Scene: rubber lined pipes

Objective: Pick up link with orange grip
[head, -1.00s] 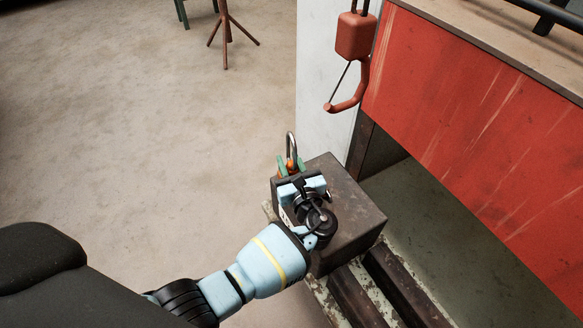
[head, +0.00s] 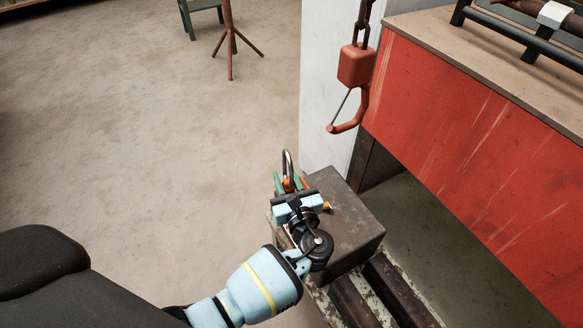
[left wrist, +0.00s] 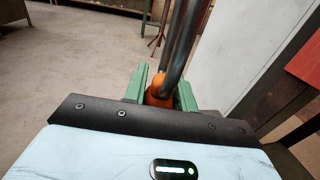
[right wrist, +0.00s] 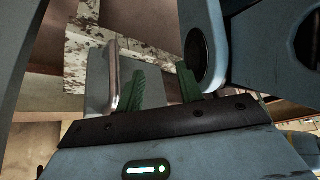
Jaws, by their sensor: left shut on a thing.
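The link is a grey metal loop (head: 287,161) with an orange grip (head: 288,184) at its base. My left gripper (head: 287,186) is shut on the orange grip, with the loop standing up beyond the fingers. In the left wrist view the orange grip (left wrist: 157,93) sits between the green fingers (left wrist: 160,92), and the metal bars (left wrist: 178,50) rise out of frame. The left gripper is at the far left edge of a dark box; whether the link touches the box is unclear. My right gripper (right wrist: 163,86) shows only in the right wrist view, its green fingers apart with nothing clearly between them.
The dark metal box (head: 345,220) stands on rusty rails (head: 385,290). A red hook block (head: 355,66) hangs from a chain above and behind it. A red-fronted bench (head: 470,130) fills the right side. The floor (head: 150,140) at left is open, with a brown stand (head: 231,45) farther back.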

